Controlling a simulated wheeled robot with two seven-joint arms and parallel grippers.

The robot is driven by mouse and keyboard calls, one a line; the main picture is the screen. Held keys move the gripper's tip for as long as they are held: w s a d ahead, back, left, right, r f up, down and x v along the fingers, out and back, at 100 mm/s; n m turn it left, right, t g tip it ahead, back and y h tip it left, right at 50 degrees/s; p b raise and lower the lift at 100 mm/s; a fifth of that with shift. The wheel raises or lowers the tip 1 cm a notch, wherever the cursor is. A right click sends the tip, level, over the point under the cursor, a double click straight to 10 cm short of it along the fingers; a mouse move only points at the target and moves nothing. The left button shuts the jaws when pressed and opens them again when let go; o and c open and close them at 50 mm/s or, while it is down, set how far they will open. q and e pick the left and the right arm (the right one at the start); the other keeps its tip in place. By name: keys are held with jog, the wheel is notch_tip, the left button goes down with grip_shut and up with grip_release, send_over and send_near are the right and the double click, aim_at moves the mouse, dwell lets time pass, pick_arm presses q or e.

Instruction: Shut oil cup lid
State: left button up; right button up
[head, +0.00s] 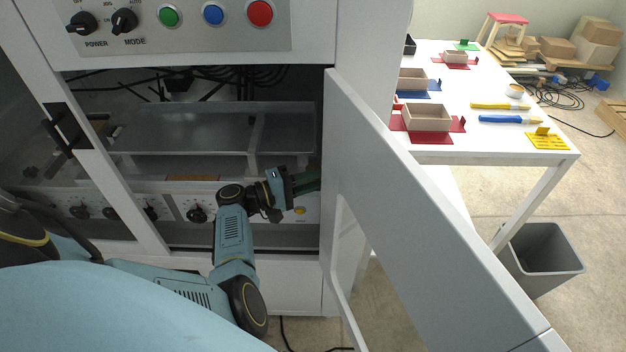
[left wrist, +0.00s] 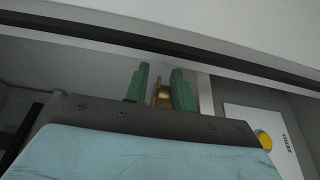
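My left gripper (head: 303,183) reaches into the open machine cabinet, near the right side of the opening. In the left wrist view its two green fingers (left wrist: 158,88) stand apart. A small brass-coloured part (left wrist: 162,97), which looks like the oil cup, shows between or just beyond the fingers. A narrow gap shows at its left; whether the right finger touches it I cannot tell. The state of its lid cannot be made out. In the head view the cup is hidden behind the gripper. My right gripper is not in view.
The cabinet door (head: 400,190) stands open to the right of the arm. A yellow button (left wrist: 264,141) on a white panel is right of the gripper. Dials (head: 196,212) line the panel at left. A white table (head: 450,80) with boxes and a grey bin (head: 540,262) stand beyond.

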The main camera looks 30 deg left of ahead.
pick_arm(q)
jog(key=v, duration=1.3)
jog(key=shift+b, duration=0.3)
jog(key=s+d+f+g+y, duration=0.1)
jog(key=d+f+g, duration=0.2)
jog(key=f, duration=0.6)
jog(key=s+d+f+g+y, duration=0.1)
jog(key=d+f+g+y, duration=0.15)
jog(key=f, duration=0.55)
jog(key=s+d+f+m+g+y, duration=0.1)
jog(key=s+d+f+g, duration=0.2)
jog(key=s+f, duration=0.4)
jog(key=s+d+f+m+g+y, duration=0.1)
jog(key=s+d+f+g+y, duration=0.15)
jog(key=s+f, duration=0.4)
jog(key=s+d+f+m+g+y, duration=0.1)
jog(key=s+f+m, duration=0.4)
jog(key=s, duration=0.5)
jog(key=s+d+f+m+g+y, duration=0.1)
jog(key=s+f+m+y, duration=0.1)
jog(key=s+f+m, duration=0.4)
jog(key=s, duration=0.5)
jog(key=shift+d+g+y, duration=0.3)
jog(key=shift+d, duration=0.05)
jog(key=shift+s, duration=0.2)
